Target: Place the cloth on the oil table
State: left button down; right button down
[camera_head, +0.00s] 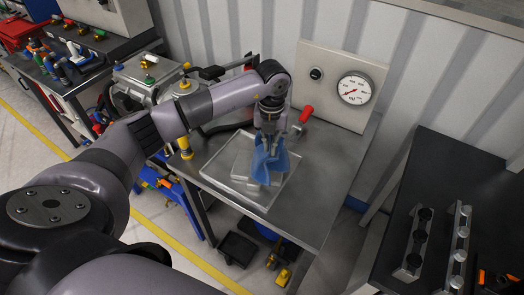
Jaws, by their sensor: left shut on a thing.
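My left gripper (270,120) reaches down over the metal table (325,190) in the middle. It is shut on a blue cloth (268,165), which hangs crumpled below the fingers. The cloth is over a clear shallow tray (242,204) on the table, in front of a pale block-like thing (243,163) in it. I cannot tell whether the cloth's lower edge touches the tray. The fingertips are partly hidden by the wrist and the cloth. My right gripper is not in view.
A panel with a round gauge (354,88) stands at the table's back, with a red handle (306,114) near it. A dark table (455,190) with metal holders (413,243) is at the right. The table's front right is bare. Yellow-topped fittings (184,84) stand at the left.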

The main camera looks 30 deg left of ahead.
pick_arm(q)
jog(key=shift+d+r, duration=0.1)
jog(key=w+d+r+b, duration=0.1)
jog(key=w+d+b, duration=0.1)
jog(key=d, duration=1.3)
jog(key=shift+w, duration=0.5)
jog(key=shift+r, duration=0.1)
jog(key=shift+a, duration=0.1)
